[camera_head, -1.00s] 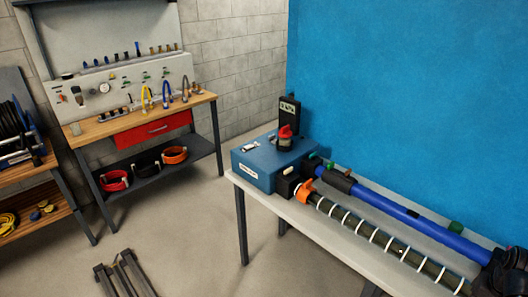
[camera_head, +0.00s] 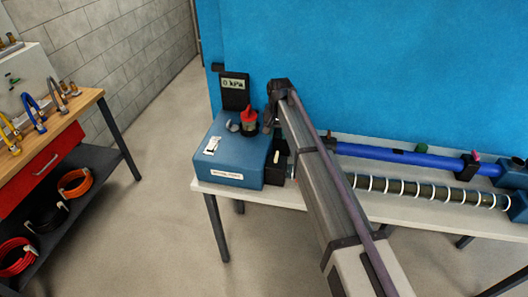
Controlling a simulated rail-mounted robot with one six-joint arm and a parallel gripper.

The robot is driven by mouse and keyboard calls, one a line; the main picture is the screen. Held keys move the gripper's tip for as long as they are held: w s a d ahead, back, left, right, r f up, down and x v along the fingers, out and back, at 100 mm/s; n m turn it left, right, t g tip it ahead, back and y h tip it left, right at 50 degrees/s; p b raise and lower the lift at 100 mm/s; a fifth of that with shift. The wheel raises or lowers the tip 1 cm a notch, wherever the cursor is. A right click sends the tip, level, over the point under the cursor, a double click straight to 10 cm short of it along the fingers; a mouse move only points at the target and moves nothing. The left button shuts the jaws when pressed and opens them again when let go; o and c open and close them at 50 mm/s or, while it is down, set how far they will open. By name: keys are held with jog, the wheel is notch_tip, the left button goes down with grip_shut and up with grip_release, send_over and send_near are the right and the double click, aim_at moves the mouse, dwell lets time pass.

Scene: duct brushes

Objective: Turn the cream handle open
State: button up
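A small cream piece (camera_head: 276,157), likely the cream handle, shows on the black block (camera_head: 279,172) at the right side of the blue box (camera_head: 235,178). It is too small to tell which way it is turned. My arm reaches in from the lower right and bends down at its far end. My gripper (camera_head: 268,125) is a dark shape just right of the red-topped part (camera_head: 249,117), above and behind the black block. It appears apart from the cream piece. Its fingers are too small and dark to read.
The gauge (camera_head: 235,92) behind the box reads 0 kPa. A blue pipe (camera_head: 400,157) and a white-ringed dark hose (camera_head: 420,190) run right along the grey table (camera_head: 389,208). A workbench (camera_head: 92,122) stands at left, with clear floor between.

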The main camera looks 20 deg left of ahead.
aim_at(277, 155)
notch_tip(277, 155, down, 11)
jog(key=b, duration=1.1)
jog(key=shift+r, duration=0.1)
jog(key=shift+c, duration=0.3)
grip_shut()
